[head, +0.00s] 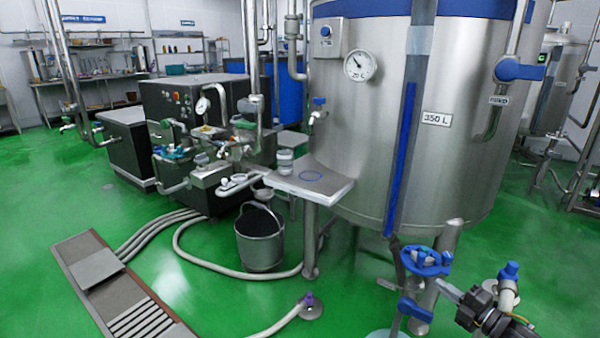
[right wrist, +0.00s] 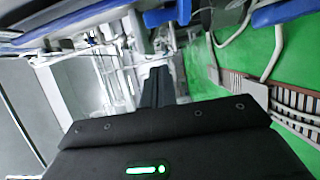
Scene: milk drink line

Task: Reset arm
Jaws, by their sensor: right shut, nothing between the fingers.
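My right gripper (head: 447,290) shows at the lower right of the head view, with its arm coming in from the bottom right corner. Its fingers point up and to the left, close to a blue valve handle (head: 425,262) in the picture. I cannot tell whether they touch it. In the right wrist view its dark fingers (right wrist: 157,84) are together in the middle, with nothing seen between them. My left gripper is in neither view.
A large steel tank (head: 390,130) fills the right of the head view. A bucket (head: 260,238), hoses and a floor drain (head: 115,290) lie left. Green floor is open between them.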

